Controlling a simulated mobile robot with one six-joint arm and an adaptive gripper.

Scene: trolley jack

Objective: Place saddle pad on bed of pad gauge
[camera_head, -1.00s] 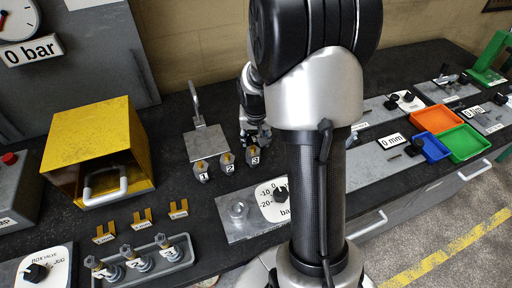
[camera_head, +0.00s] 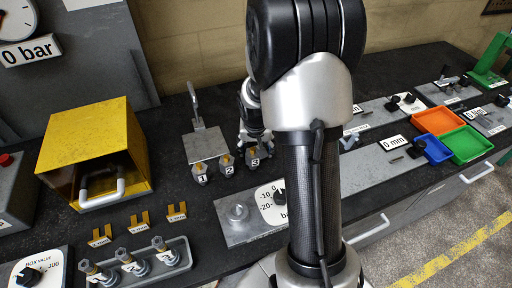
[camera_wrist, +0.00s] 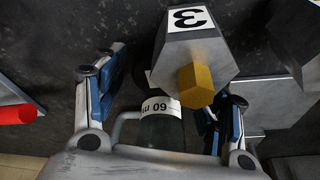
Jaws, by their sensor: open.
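My gripper (camera_head: 254,145) is partly hidden behind my own arm in the head view, close to the fitting marked 3 (camera_head: 253,157). In the wrist view its blue-padded fingers (camera_wrist: 165,100) are spread apart. A dark rounded thing with a white label band (camera_wrist: 162,130) shows between them, low in the picture; I cannot tell whether it is the saddle pad. The number 3 fitting (camera_wrist: 190,50), grey with a yellow hexagonal tip, lies beyond. A long grey plate (camera_head: 375,165) with a "0 mm" label (camera_head: 393,143) may be the pad gauge; my arm hides its left part.
Fittings 1 (camera_head: 200,172) and 2 (camera_head: 226,165) stand left of number 3. Orange (camera_head: 437,118), blue (camera_head: 436,150) and green (camera_head: 470,145) trays lie right.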

